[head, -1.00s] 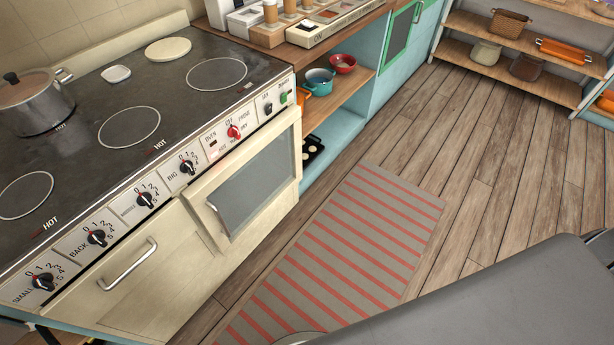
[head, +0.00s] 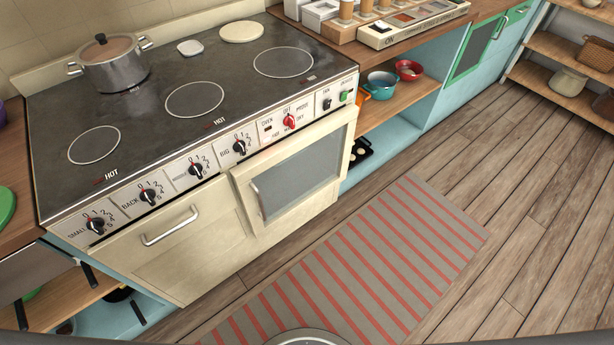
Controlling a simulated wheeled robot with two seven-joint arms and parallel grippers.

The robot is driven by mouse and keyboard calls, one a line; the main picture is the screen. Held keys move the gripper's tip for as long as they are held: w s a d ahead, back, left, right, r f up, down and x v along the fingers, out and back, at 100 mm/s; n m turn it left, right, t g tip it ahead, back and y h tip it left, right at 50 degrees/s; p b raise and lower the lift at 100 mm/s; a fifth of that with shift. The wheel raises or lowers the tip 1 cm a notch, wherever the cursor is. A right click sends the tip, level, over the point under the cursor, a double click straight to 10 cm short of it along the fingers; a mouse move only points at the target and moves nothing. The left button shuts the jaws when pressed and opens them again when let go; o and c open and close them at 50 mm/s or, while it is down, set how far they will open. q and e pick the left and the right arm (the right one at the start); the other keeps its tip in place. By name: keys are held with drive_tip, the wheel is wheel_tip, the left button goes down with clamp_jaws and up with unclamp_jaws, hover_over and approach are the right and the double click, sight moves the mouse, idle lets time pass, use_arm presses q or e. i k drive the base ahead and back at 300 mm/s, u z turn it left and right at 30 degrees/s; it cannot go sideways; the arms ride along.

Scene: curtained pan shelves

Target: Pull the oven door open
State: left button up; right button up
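The cream stove (head: 190,245) stands at the left and centre. Its oven door (head: 325,200) has a grey glass window (head: 300,178) and an upright metal handle (head: 259,201) near its left edge. That left edge stands proud of the stove front; I cannot tell whether the door is shut or slightly ajar. A second cream panel (head: 205,245) to its left has a slanted metal bar handle (head: 170,226). Neither of my grippers can be made out in this view, and nothing is seen touching the oven handle.
A striped rug (head: 375,265) lies on the wooden floor before the oven, with clear floor to the right. A lidded pot (head: 112,68) stands on the hob. Open shelves with a teal pot (head: 380,85) adjoin the stove's right.

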sight(347, 118)
drive_tip(key=z, duration=0.05)
drive_tip(key=k, duration=0.5)
drive_tip(key=z, duration=2)
drive_tip(key=i, duration=1.2)
drive_tip(key=u, duration=2.1)
